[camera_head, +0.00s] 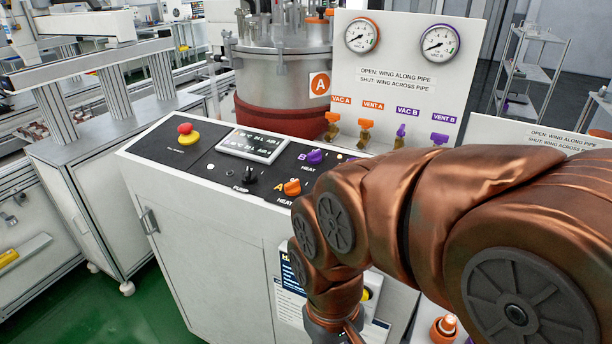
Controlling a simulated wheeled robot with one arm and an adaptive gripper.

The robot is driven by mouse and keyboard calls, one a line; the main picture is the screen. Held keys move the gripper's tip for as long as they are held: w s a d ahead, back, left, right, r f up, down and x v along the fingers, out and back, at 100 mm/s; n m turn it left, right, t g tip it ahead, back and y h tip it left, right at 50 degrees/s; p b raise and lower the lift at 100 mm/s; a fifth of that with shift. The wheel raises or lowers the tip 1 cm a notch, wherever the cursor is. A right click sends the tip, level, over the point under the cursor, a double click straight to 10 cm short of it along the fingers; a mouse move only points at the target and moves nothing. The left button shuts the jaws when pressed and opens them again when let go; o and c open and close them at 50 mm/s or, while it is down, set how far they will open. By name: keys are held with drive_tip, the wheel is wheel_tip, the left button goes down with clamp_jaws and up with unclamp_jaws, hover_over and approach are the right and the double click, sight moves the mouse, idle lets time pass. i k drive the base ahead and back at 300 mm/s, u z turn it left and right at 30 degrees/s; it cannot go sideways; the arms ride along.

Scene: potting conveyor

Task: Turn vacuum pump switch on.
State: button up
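The vacuum pump switch is a small black knob (250,175) on the black sloped control panel (160,157), by a "PUMP" label. Its exact pointer direction is too small to tell. My copper-covered arm comes in from the right and bends down in front of the cabinet. My gripper (350,336) is at the bottom edge, mostly cut off by the frame, lower than the panel and apart from the switch. Whether its fingers are open or shut does not show.
Beside the pump knob are an orange heat knob (292,187), a purple knob (316,157), a display (252,145) and a red emergency stop (185,128). Behind stand a steel vessel (285,80) and a white gauge board (405,75) with valves. Air above the panel's left part is clear.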

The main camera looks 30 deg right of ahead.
sight(249, 177)
drive_tip(key=z, duration=0.1)
drive_tip(key=k, duration=1)
drive_tip(key=u, duration=1.1)
drive_tip(key=i, duration=1.15)
drive_tip(key=z, duration=0.9)
